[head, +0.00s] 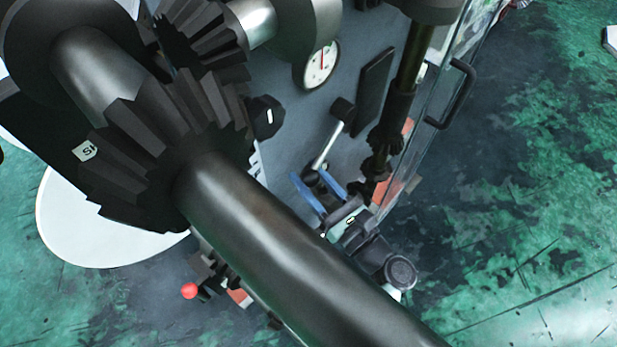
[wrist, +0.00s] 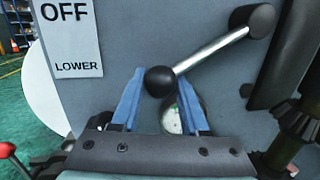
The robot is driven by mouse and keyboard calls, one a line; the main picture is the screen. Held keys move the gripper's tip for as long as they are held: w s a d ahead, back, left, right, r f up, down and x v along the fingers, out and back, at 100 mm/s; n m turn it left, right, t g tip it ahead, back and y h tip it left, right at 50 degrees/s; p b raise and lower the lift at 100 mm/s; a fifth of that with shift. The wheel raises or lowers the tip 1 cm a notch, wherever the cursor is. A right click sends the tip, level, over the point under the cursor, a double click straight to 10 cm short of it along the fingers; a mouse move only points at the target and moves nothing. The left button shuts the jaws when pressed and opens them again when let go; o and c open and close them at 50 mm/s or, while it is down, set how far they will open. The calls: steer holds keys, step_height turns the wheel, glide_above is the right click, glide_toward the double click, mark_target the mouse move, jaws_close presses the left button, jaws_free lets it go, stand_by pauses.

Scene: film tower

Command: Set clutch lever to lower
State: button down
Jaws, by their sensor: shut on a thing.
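The clutch lever is a silver rod (wrist: 212,52) with a black hub (wrist: 255,20) at its upper right end and a round black knob (wrist: 160,80) at its lower left end. It slants down to the left across the grey panel. The lever also shows in the head view (head: 328,143). My gripper (wrist: 161,80) has two blue fingers, shut on the knob from either side. In the head view my gripper (head: 309,176) is at the lever's lower end, partly behind a dark shaft. A white sign (wrist: 70,38) at upper left reads OFF and LOWER.
A large dark shaft with toothed gears (head: 160,140) crosses the head view in front. A dial gauge (head: 320,65), a black bar handle (head: 452,95) and a red ball knob (head: 190,291) are nearby. A dark vertical rod (wrist: 300,115) stands right of the lever. Green floor lies open at right.

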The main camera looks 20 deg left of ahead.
steer(key=shift+w+d+r, duration=0.25)
steer(key=shift+w+r, duration=0.05)
steer(key=shift+r, duration=0.1)
steer(key=c, duration=0.5)
jaws_free()
steer(key=shift+o, duration=0.4)
steer(key=shift+s+a+f, duration=0.15)
steer(key=shift+f, duration=0.05)
steer(key=p+v, duration=0.1)
steer(key=v, duration=1.2)
steer(key=shift+f, duration=0.1)
